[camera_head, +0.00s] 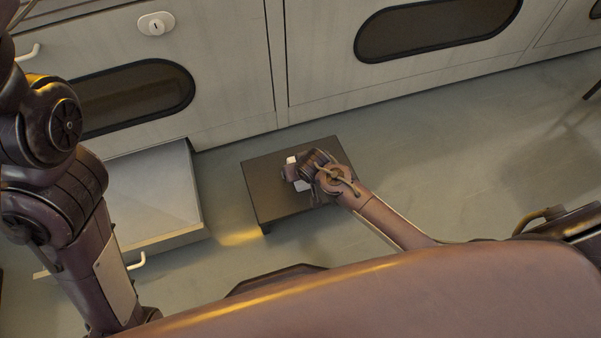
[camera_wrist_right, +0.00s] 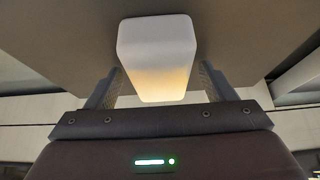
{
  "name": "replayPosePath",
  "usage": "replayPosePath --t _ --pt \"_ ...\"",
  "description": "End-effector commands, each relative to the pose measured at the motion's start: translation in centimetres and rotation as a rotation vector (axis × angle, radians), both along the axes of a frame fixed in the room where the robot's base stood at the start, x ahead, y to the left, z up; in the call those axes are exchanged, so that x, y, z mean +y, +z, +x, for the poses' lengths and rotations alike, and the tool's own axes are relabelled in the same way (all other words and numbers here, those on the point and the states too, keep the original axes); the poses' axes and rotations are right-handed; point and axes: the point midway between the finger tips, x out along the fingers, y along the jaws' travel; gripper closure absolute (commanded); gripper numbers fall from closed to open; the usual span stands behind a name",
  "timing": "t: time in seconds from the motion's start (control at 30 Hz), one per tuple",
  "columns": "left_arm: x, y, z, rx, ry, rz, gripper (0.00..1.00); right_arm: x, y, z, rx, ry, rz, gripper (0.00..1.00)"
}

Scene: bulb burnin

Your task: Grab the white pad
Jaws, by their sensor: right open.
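The white pad (camera_head: 291,160) is a small pale block at the dark low stand (camera_head: 265,198); my right gripper hides part of it in the head view. In the right wrist view the white pad (camera_wrist_right: 157,50) is a rounded white block, warmly lit at its near end, standing out against the dark surface. My right gripper (camera_head: 297,178) is over the stand at the pad. Its open fingers (camera_wrist_right: 160,82) lie on either side of the pad's near end, with a visible gap on each side. My left gripper is out of view.
An open drawer (camera_head: 153,190) with a pale flat top juts out left of the stand. Pale cabinet fronts (camera_head: 225,70) with dark oval windows run behind it. The floor (camera_head: 450,150) to the right is clear.

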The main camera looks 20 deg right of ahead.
Motion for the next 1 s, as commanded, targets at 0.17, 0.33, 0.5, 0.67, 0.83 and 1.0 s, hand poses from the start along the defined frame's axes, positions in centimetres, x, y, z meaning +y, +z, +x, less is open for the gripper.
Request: replayPosePath --t 0.17,0.33,0.5,0.67,0.83,1.0 --pt "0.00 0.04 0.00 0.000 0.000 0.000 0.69 0.00 0.03 -0.01 0.000 0.000 0.000 0.23" --pt "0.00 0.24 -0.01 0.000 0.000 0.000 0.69 0.02 -0.09 -0.02 0.000 0.000 0.000 0.23" --pt "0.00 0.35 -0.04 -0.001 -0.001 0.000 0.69 0.02 -0.31 -0.01 0.000 0.000 0.000 0.27" --pt "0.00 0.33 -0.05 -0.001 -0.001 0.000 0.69 0.00 -0.32 -0.01 0.000 0.000 0.000 0.48" --pt "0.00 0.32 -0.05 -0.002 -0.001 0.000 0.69 -0.01 -0.33 -0.02 0.000 0.000 0.000 0.70" --pt "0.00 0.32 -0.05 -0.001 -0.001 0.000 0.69 -0.02 -0.32 -0.02 0.000 0.000 0.000 0.72"
